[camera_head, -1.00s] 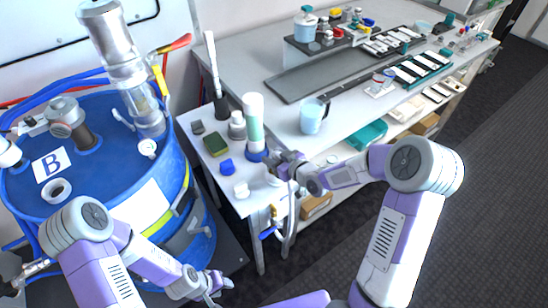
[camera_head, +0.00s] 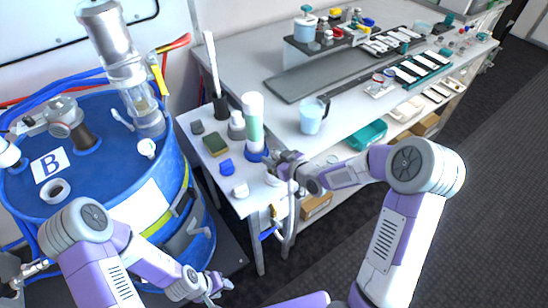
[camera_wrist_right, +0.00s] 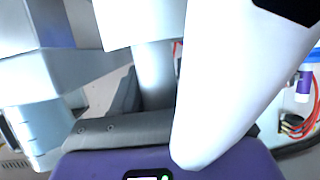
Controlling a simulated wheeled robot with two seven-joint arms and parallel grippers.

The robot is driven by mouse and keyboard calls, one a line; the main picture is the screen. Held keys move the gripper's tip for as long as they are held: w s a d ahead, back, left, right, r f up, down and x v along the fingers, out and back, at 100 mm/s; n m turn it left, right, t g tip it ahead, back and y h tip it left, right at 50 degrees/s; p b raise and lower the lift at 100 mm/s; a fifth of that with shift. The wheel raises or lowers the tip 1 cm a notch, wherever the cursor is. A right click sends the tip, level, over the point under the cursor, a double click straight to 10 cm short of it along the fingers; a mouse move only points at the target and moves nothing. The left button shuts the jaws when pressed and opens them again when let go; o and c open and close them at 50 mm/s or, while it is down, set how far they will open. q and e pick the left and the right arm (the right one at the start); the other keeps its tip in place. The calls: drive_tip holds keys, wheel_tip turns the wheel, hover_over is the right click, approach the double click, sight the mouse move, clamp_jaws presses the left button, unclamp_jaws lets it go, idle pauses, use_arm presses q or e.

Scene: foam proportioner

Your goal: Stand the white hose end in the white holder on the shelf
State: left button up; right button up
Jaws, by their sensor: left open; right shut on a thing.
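My right gripper (camera_head: 275,162) is at the front edge of the white bench, beside the base of the tall white-and-green bottle. It is shut on the white hose end, which the gripper mostly hides; the pale hose (camera_head: 291,205) hangs below it past the bench edge. In the right wrist view a large white form (camera_wrist_right: 225,85) fills the middle, very close; I cannot tell its full shape. My left gripper (camera_head: 216,286) is open and empty, low in front of the blue drum.
The blue drum (camera_head: 165,205) stands left of the bench. A bottle (camera_head: 253,125), a blue cap (camera_head: 226,167), a green sponge (camera_head: 215,144) and a light-blue jug (camera_head: 312,117) crowd the bench's near end. Floor at right is clear.

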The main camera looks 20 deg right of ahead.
drive_tip(key=shift+f+b, duration=0.5)
drive_tip(key=shift+f, duration=0.05)
drive_tip(key=o, duration=1)
drive_tip(key=shift+p+v, duration=0.9)
drive_tip(key=shift+v, duration=1.6)
drive_tip(key=shift+p+v, duration=1.2)
drive_tip(key=shift+v, duration=1.85)
drive_tip(key=shift+f, duration=0.1)
drive_tip(key=s+a+f+m+g+h, duration=0.1)
drive_tip(key=s+a+f+m+g, duration=0.15)
drive_tip(key=f, duration=0.45)
drive_tip(key=s+a+f+m+g, duration=0.2)
drive_tip(key=s+a+f, duration=0.1)
drive_tip(key=f, duration=0.3)
drive_tip(key=s+a+f+m+g, duration=0.1)
drive_tip(key=s+f+g, duration=0.1)
drive_tip(key=s+f, duration=0.1)
drive_tip(key=s+a+f+m+g, duration=0.1)
drive_tip(key=s+a+f+g, duration=0.1)
drive_tip(key=s, duration=0.4)
drive_tip(key=s+a+f+m+g, duration=0.1)
drive_tip(key=s+a+f+g, duration=0.1)
drive_tip(key=s+f, duration=0.3)
drive_tip(key=shift+s+f+g+h, duration=0.1)
drive_tip(key=shift+f+g+h, duration=0.3)
drive_tip(key=shift+f+g, duration=0.25)
